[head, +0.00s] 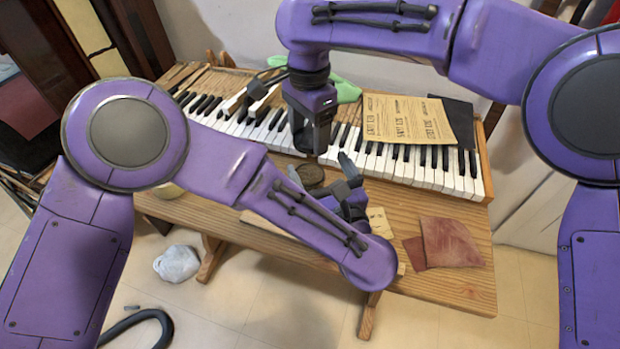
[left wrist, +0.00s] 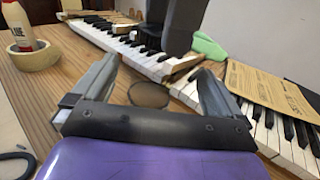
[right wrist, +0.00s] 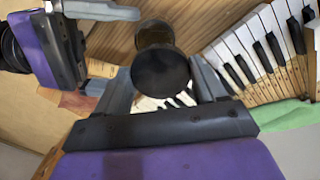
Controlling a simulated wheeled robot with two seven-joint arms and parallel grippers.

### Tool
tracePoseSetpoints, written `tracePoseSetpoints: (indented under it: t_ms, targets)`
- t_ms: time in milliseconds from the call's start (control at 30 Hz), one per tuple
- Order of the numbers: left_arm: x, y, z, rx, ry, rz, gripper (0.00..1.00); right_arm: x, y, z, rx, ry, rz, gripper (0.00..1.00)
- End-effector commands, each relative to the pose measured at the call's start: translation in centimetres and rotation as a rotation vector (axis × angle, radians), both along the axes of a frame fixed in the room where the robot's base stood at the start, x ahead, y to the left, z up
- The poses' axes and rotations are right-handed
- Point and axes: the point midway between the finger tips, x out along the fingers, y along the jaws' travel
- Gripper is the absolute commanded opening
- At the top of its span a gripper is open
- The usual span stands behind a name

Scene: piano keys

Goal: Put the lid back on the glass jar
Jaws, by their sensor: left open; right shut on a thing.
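A dark round lid (right wrist: 160,73) is between the fingers of my right gripper (right wrist: 168,85) in the right wrist view, and the gripper is shut on it. In the head view this gripper (head: 312,148) points down over the table, and the lid is hard to make out.
The piano keyboard (head: 400,170) runs along the back of the wooden table (head: 400,205). A printed paper (head: 408,120) and a green cloth (head: 346,90) lie on it. Reddish sandpaper (head: 450,242) is at front right. A tape roll (left wrist: 36,56) with a bottle stands at left.

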Motion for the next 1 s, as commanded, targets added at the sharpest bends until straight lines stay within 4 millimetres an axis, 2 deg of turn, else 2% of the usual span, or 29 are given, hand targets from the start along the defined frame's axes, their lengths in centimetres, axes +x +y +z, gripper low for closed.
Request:
tracePoseSetpoints:
  t_ms: [200, 333, 733, 800, 1000]
  targets:
    - [0.0, 0.1, 0.0, 0.005, 0.002, 0.0, 1.0, 0.0, 0.1, 0.1, 0.0, 0.0, 0.004, 0.42]
    - [0.1, 0.1, -1.0, 0.008, 0.006, -0.001, 1.0, 0.1, 0.0, 0.0, 0.0, 0.001, 0.003, 0.42]
    - [-0.1, -0.1, -8.5, 0.01, 0.007, -0.005, 1.0, 0.1, -0.1, 0.0, 0.001, 0.001, 0.001, 0.42]
    - [1.7, 0.6, -8.1, 0.005, 0.004, 0.001, 1.0, 0.1, -0.1, 0.1, 0.001, 0.001, 0.001, 0.42]
    - [5.1, 1.8, -8.2, 0.008, 0.005, -0.001, 1.0, 0.1, -0.1, 0.0, 0.001, 0.001, 0.001, 0.42]
